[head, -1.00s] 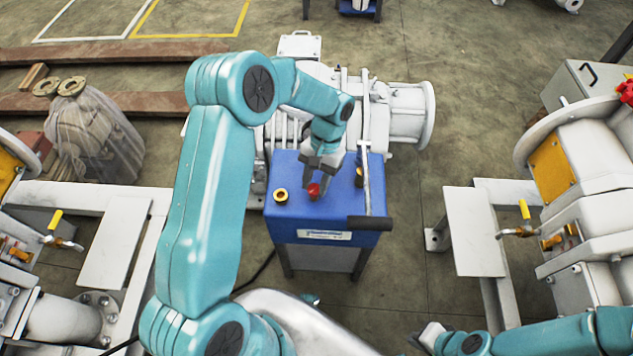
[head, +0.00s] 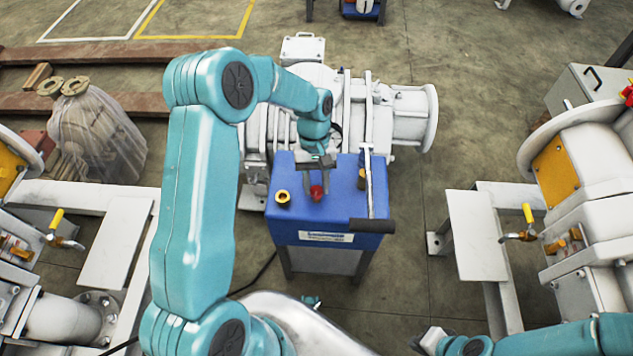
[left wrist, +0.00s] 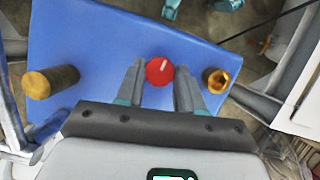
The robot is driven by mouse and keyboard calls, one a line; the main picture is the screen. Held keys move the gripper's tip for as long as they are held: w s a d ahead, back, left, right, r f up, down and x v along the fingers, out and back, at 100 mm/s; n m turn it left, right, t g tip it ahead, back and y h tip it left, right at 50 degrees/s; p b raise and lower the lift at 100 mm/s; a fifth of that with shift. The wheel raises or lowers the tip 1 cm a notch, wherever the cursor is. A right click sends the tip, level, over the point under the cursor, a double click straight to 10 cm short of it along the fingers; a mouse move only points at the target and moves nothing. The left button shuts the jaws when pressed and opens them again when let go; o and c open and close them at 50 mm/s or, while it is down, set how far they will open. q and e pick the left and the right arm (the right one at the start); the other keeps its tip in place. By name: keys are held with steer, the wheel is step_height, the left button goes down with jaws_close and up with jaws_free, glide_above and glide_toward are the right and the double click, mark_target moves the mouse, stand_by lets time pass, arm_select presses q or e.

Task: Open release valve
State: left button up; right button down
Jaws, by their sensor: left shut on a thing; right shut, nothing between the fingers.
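The red knob (head: 317,192), with a white mark on its top, stands on the blue top of the box (head: 343,212) in the head view. My left gripper (head: 316,188) is shut on the red knob. In the left wrist view the red knob (left wrist: 160,71) sits between the two grey fingertips of my left gripper (left wrist: 159,80), its white mark pointing up in the picture. My right gripper (head: 428,338) is low at the right front of the head view, away from the box, shut and empty.
A brass fitting (head: 283,198) stands left of the knob and another brass fitting (head: 362,178) right of it. A black handle (head: 372,226) juts from the box's right front. White pump machinery (head: 300,110) stands behind. Open floor lies right of the box.

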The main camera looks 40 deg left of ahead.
mark_target(316, 188)
arm_select(q)
steer(key=shift+w, duration=0.1)
stand_by(0.3)
steer(key=o, duration=1)
steer(key=shift+o, duration=0.2)
step_height(316, 188, up, 20)
steer(key=p, duration=0.2)
